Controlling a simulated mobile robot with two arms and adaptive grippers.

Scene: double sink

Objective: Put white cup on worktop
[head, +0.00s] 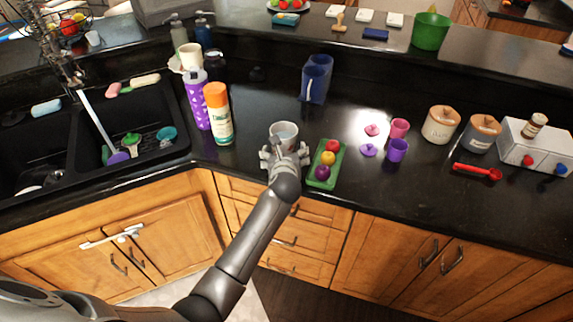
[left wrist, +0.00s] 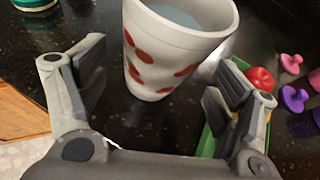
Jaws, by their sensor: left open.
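A white cup (head: 284,132) with red spots stands upright on the black worktop (head: 265,103). In the left wrist view the cup (left wrist: 170,50) is just ahead of my left gripper, with a pale blue-grey inside. My left gripper (head: 283,158) is at the front edge of the worktop, close to the cup. In the left wrist view its two fingers (left wrist: 160,85) are spread wide, one to each side of the cup's lower part, with gaps showing. My right gripper is not in view.
A green tray (head: 313,181) with several fruits lies just right of the gripper. An orange-capped bottle (head: 218,115) and a purple bottle (head: 197,100) stand left. Pink and purple cups (head: 397,150) stand right. The double sink (head: 150,120) is at far left.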

